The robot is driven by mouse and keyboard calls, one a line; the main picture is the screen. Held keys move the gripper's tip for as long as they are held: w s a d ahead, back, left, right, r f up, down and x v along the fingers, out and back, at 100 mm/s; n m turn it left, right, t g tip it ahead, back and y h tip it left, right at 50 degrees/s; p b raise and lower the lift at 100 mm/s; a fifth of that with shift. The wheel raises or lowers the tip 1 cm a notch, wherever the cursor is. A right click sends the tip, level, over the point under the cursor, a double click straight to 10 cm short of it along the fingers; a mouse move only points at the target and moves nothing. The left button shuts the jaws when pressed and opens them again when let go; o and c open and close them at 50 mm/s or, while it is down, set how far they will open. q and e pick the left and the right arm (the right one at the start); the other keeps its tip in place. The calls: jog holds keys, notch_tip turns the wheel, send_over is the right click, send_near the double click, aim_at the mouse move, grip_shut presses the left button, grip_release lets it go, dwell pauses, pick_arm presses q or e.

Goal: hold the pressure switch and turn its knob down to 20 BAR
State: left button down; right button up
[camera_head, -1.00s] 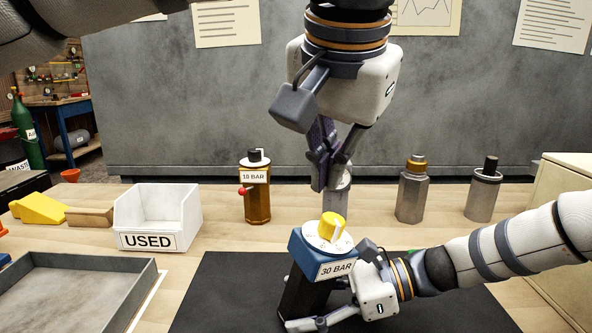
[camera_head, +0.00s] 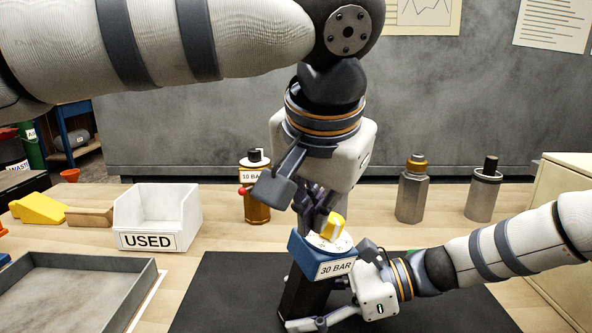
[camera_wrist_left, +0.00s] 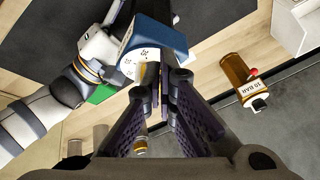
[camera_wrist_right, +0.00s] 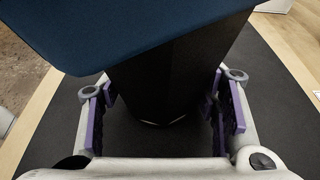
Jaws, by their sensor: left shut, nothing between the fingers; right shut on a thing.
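The pressure switch (camera_head: 308,290) stands tilted on the black mat, with a dark body, a blue head and a "30 BAR" label. Its yellow knob (camera_head: 334,226) sits on the white dial (camera_head: 318,243) on top. My right gripper (camera_wrist_right: 168,105) is shut on the dark body, one finger on each side. My left gripper (camera_head: 316,212) is just above and behind the knob, pointing down, shut with nothing between its fingers. In the left wrist view its fingertips (camera_wrist_left: 163,82) are at the edge of the dial (camera_wrist_left: 138,65) and largely hide the knob.
The black mat (camera_head: 225,290) lies under the switch. A "10 BAR" switch (camera_head: 256,205), a white "USED" bin (camera_head: 150,240) and a grey tray (camera_head: 70,262) are to the left. Two metal fittings (camera_head: 411,195) (camera_head: 482,195) stand at the back right.

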pick_arm(q)
jog(key=shift+w+d+f, duration=0.15)
jog(key=shift+w+d, duration=0.2)
jog(key=shift+d, duration=0.1)
pick_arm(e)
jog(key=shift+s+f, duration=0.1)
jog(key=shift+f, duration=0.05)
dwell(0.6)
pick_arm(q)
jog(key=shift+s+d+f, duration=0.1)
jog(key=shift+s+d, duration=0.15)
jog(key=shift+s+d+f, duration=0.25)
jog(key=shift+d, duration=0.25)
jog(key=shift+s, duration=0.1)
pick_arm(e)
jog(key=shift+s, duration=0.1)
pick_arm(q)
jog(key=shift+s, duration=0.3)
notch_tip(320, 180, up, 6)
jog(key=d, duration=0.1)
jog(key=shift+d, duration=0.15)
pick_arm(e)
jog(key=shift+w, duration=0.2)
pick_arm(q)
jog(key=shift+r, duration=0.1)
